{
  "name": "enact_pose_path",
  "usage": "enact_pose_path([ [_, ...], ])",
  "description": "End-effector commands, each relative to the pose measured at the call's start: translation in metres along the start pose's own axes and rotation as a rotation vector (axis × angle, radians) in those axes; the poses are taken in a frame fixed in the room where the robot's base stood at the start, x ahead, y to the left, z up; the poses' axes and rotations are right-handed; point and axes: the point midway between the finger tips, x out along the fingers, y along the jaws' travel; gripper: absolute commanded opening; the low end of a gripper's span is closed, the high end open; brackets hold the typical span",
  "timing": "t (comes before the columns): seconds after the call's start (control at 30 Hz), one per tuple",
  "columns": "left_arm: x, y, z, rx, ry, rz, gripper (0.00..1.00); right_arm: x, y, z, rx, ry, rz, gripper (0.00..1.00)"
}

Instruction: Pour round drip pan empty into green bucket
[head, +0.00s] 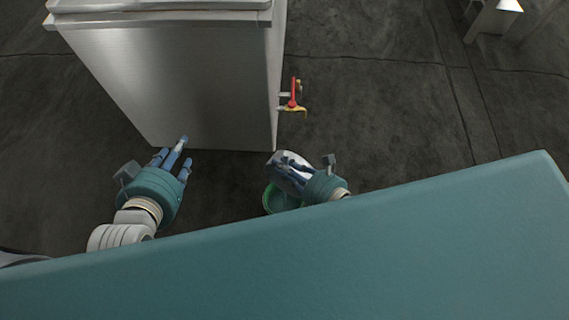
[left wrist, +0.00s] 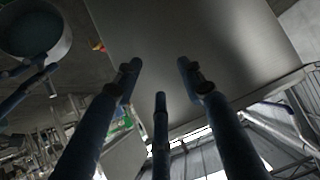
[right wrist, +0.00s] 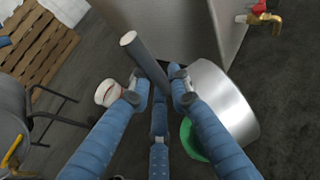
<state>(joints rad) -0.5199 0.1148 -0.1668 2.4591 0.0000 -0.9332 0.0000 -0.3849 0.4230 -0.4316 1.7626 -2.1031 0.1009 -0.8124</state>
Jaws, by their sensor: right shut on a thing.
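The round drip pan (head: 279,158) is silver with a long dark handle (right wrist: 147,62). My right gripper (head: 287,168) is shut on the handle, and the pan's metal side (right wrist: 225,103) shows beside its fingers in the right wrist view. The pan is tilted above the green bucket (head: 275,199), which stands on the floor, partly hidden by the pan and hand; its rim also shows in the right wrist view (right wrist: 189,140). The left wrist view shows the pan's dark inside (left wrist: 30,32); whether liquid is in it I cannot tell. My left gripper (head: 177,155) is open and empty.
A large steel tank (head: 185,85) stands just beyond both hands. A red-handled brass tap (head: 293,103) sticks out from its right side. A wooden pallet (right wrist: 35,45) and a dark chair-like frame (right wrist: 25,130) show at left in the right wrist view. Floor right of the tank is clear.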

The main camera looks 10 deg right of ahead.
Motion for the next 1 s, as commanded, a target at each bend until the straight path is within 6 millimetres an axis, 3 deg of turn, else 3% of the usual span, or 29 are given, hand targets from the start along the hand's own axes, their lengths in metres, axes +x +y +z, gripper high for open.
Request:
enact_pose_path([
  [1.0,-0.009,-0.004,0.035,-0.002,-0.143,-0.008,0.40,-0.003,0.020,-0.002,-0.085,-0.022,-0.036,0.00],
])
